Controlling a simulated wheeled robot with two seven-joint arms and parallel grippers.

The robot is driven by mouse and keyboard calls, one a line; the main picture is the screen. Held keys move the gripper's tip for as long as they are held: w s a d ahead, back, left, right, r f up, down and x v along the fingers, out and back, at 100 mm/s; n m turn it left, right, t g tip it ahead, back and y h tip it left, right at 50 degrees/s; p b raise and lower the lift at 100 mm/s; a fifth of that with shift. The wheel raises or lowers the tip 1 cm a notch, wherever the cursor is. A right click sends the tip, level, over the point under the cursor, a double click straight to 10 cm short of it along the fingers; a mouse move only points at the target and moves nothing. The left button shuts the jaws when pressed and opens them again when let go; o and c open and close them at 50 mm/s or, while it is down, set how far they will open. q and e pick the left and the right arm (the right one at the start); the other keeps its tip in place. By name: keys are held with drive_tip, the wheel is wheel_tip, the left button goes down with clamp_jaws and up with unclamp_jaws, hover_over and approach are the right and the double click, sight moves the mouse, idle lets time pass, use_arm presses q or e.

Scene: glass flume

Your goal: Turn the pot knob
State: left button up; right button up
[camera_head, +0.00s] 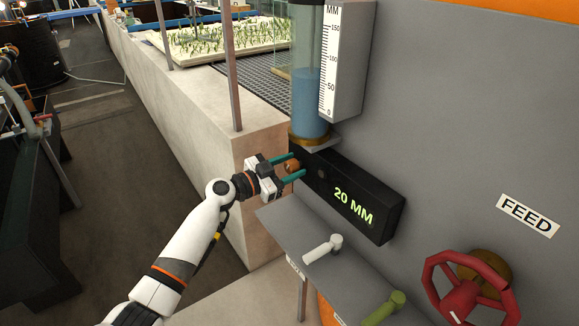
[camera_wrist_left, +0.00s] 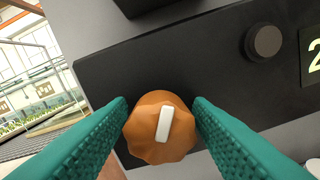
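The pot knob (camera_head: 292,166) is orange-brown and sits at the left end of a black box (camera_head: 378,209) whose display reads "20 MM". In the left wrist view the knob (camera_wrist_left: 148,141) has a scalloped edge and a white pointer bar tilted slightly right of upright. My left gripper (camera_head: 296,168) has its teal fingers on either side of the knob. In the left wrist view the fingers (camera_wrist_left: 160,120) lie close along both sides of it; whether both press on it is hard to tell. My right gripper is not in view.
A small dark button (camera_wrist_left: 264,42) is right of the knob. A gauge tube (camera_head: 310,95) with blue water stands above the box. Below are a grey shelf with a white handle (camera_head: 322,248), a green handle (camera_head: 384,308) and a red handwheel (camera_head: 468,290).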

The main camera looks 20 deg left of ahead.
use_arm(q)
drive_tip(key=c, duration=0.7)
